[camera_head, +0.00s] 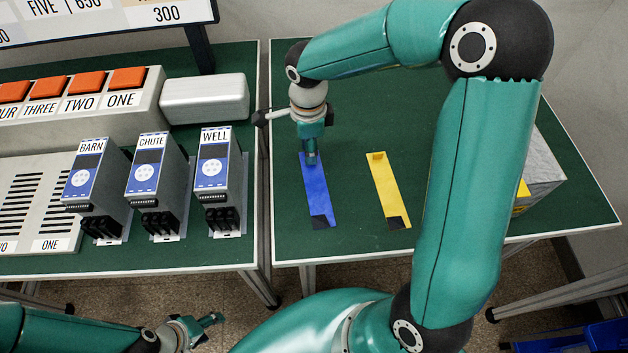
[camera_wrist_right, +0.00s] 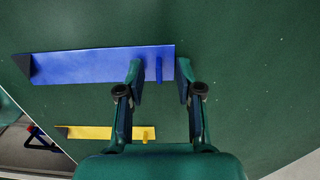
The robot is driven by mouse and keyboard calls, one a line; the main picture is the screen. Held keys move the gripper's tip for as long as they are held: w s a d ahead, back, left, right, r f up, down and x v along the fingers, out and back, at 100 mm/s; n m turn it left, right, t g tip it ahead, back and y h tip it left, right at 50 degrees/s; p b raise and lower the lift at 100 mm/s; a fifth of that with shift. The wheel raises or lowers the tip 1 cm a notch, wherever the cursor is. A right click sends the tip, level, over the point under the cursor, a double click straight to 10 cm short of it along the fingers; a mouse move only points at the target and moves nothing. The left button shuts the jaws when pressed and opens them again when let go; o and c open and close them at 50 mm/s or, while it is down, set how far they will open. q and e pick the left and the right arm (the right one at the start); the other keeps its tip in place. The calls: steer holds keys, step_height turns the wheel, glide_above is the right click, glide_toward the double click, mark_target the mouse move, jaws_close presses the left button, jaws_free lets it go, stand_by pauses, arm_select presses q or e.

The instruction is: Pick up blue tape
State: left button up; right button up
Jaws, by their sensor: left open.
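The blue tape (camera_head: 316,196) is a flat strip with a black end, lying on the green table on the right. It also shows in the right wrist view (camera_wrist_right: 90,65), with a small upright blue tab near one end. My right gripper (camera_head: 311,156) points down over the far end of the strip. In the right wrist view, the fingers of my right gripper (camera_wrist_right: 160,70) are apart on either side of the tab, with gaps on both sides. My left gripper (camera_head: 205,327) is open and empty at the lower left, in front of the tables.
A yellow tape (camera_head: 386,190) lies right of the blue one. A grey box (camera_head: 540,170) stands at the table's right. The left table holds the BARN (camera_head: 88,183), CHUTE (camera_head: 146,170) and WELL (camera_head: 211,165) units and a panel with orange buttons (camera_head: 85,82).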

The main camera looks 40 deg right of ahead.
steer(key=shift+f, duration=0.3)
jaws_close()
steer(key=shift+w+r, duration=0.1)
steer(key=shift+r, duration=0.05)
